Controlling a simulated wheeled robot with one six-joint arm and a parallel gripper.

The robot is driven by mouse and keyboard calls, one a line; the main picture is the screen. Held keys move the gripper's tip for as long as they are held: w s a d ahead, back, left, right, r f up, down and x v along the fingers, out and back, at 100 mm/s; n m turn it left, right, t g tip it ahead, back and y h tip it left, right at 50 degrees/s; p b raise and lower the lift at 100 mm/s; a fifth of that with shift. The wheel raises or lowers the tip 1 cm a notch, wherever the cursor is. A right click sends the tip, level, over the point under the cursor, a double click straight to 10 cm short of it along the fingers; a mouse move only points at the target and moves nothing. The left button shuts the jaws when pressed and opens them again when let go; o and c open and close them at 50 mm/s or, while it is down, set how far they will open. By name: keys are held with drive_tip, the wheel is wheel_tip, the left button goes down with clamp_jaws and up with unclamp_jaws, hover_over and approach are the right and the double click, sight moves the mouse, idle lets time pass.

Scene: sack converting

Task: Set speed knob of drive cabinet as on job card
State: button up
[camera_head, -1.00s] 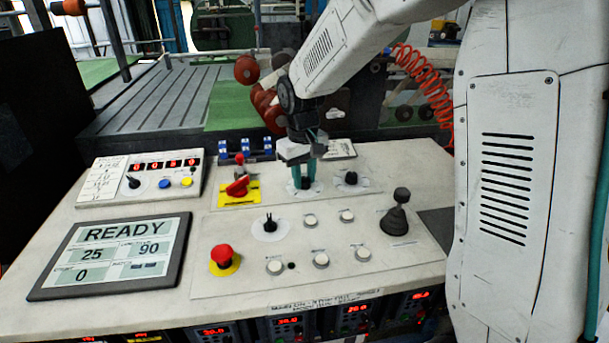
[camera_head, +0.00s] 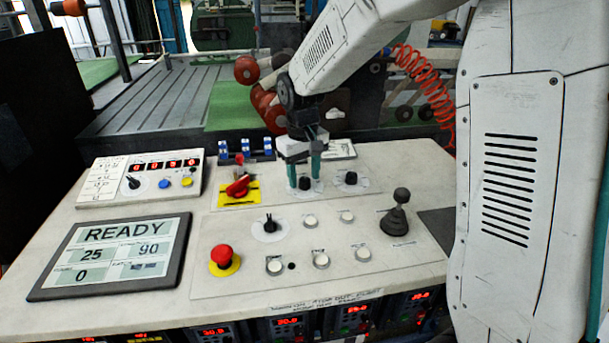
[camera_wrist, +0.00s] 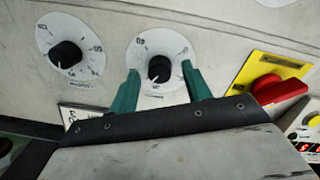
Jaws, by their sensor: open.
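My gripper (camera_head: 304,180) is open, pointing down at the back of the console panel. Its two teal fingers stand on either side of a black knob (camera_wrist: 159,68) with a round white dial, with gaps between them and the knob in the wrist view. A second black knob (camera_head: 351,178) on a white dial stands to its right; it is on the left in the wrist view (camera_wrist: 66,54). The dial lettering is too small to read, so I cannot tell which is the speed knob. A white card (camera_head: 103,180) with handwriting lies at the left; its text is unreadable.
A red rotary switch (camera_head: 238,186) on a yellow plate stands just left of my gripper. A joystick (camera_head: 397,216), a red mushroom button (camera_head: 223,256) and several white buttons are nearer the front. A screen (camera_head: 112,255) reads READY, 25, 90 and 0.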

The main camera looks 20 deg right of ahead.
sight(309, 194)
wheel_tip(309, 194, up, 7)
drive_tip(key=shift+a+r, duration=0.1)
drive_tip(key=shift+s, duration=0.1)
idle(0.5)
drive_tip(key=s, duration=0.1)
drive_tip(key=s+f, duration=0.1)
drive_tip(key=s, duration=0.1)
drive_tip(key=shift+s+f+g, duration=0.1)
drive_tip(key=shift+f+g, duration=0.1)
drive_tip(key=shift+g, duration=0.2)
drive_tip(key=s+d+r+m+t, duration=0.1)
drive_tip(key=s+r, duration=0.1)
drive_tip(key=s, duration=1.2)
drive_tip(key=s+d+r+m+t, duration=0.1)
drive_tip(key=s+d+r, duration=0.1)
drive_tip(key=s, duration=1.1)
drive_tip(key=shift+s+d+r, duration=0.25)
drive_tip(key=shift+s+r, duration=0.1)
